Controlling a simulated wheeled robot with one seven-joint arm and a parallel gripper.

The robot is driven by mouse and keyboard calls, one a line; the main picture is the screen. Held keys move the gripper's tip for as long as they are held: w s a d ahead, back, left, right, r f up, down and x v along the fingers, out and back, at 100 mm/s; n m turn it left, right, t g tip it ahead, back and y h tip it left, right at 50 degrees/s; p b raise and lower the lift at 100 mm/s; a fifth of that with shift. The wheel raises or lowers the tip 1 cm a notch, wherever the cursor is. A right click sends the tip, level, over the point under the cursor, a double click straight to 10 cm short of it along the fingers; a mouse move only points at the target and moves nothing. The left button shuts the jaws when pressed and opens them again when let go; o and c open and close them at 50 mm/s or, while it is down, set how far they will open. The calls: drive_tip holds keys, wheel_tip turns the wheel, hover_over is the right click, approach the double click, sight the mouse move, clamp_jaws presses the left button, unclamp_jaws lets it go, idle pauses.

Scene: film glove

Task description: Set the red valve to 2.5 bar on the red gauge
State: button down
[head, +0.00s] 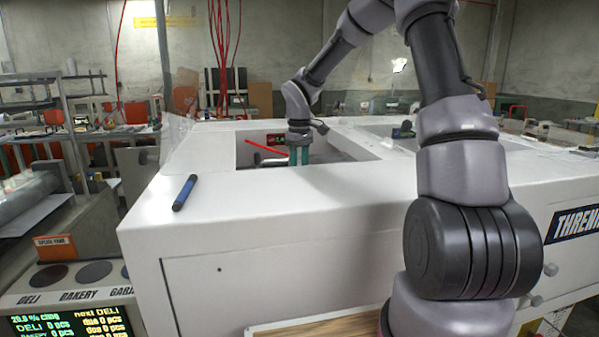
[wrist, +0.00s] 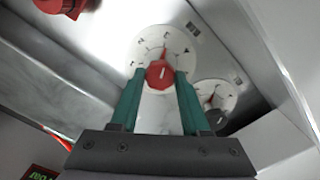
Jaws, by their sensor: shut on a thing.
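My gripper (wrist: 160,84) has its two green fingers closed on a red knob (wrist: 160,72) in the wrist view. The knob has a pointer and sits at the centre of a round white dial (wrist: 146,44); the pointer faces roughly up in the picture, and the dial marks are too small to read surely. In the head view my gripper (head: 299,156) reaches down into the recess of a white cabinet (head: 290,215), and the knob is hidden there. A small dark display (wrist: 40,173) with green digits shows at the lower left of the wrist view, unreadable. I cannot tell which item is the red gauge.
A second white dial (wrist: 228,90) with a dark knob stands close to the right of the held one. A red part (wrist: 62,6) is at the upper left. The recess walls surround my gripper. A blue marker (head: 185,192) lies on the cabinet top; a red rod (head: 268,148) is beside my gripper.

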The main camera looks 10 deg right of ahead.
drive_tip(key=shift+c, duration=1.9)
unclamp_jaws()
drive_tip(key=shift+r, duration=0.15)
wheel_tip(320, 180, up, 10)
drive_tip(key=shift+r, duration=0.25)
drive_tip(key=shift+r, duration=0.1)
drive_tip(key=s+d+r+m+t, duration=0.2)
drive_tip(key=s+r+m, duration=0.1)
drive_tip(key=s, duration=0.6)
drive_tip(key=s+d+r+m+t+y, duration=0.1)
drive_tip(key=s+r+m, duration=0.3)
drive_tip(key=s, duration=0.5)
drive_tip(key=s+d+r+m+t+y, duration=0.1)
drive_tip(key=s+d+r+m+t, duration=0.2)
drive_tip(key=s, duration=0.7)
drive_tip(key=shift+r+m+t, duration=0.15)
drive_tip(key=shift+m+t, duration=0.45)
drive_tip(key=shift+m, duration=0.2)
idle(1.1)
